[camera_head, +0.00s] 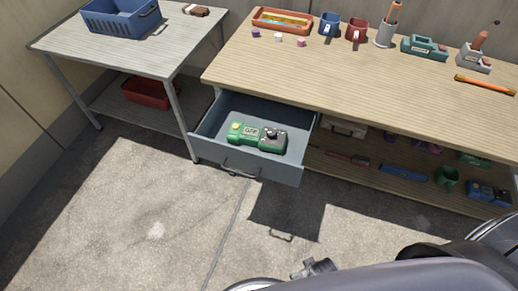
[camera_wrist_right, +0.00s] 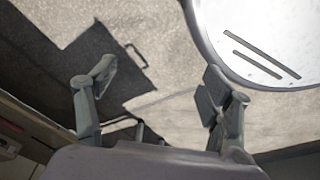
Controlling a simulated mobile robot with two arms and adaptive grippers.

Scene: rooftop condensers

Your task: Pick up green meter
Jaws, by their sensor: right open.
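A green meter (camera_head: 258,137) with a display and a dark knob lies in an open blue-grey drawer (camera_head: 215,147), which is pulled out under the left end of the workbench. My right gripper (camera_wrist_right: 158,76) is open in the right wrist view, with nothing between its fingers and sunlit floor beyond them. The meter does not show in that view. In the head view a grey arm part of mine fills the bottom right and hides what lies behind it. My left gripper is not in view.
The workbench (camera_head: 350,75) carries an orange tray (camera_head: 283,21), mugs, a pen cup (camera_head: 385,34) and another green device (camera_head: 424,46). Its lower shelf holds several items. A grey side table (camera_head: 110,50) with a blue basket (camera_head: 121,19) stands left.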

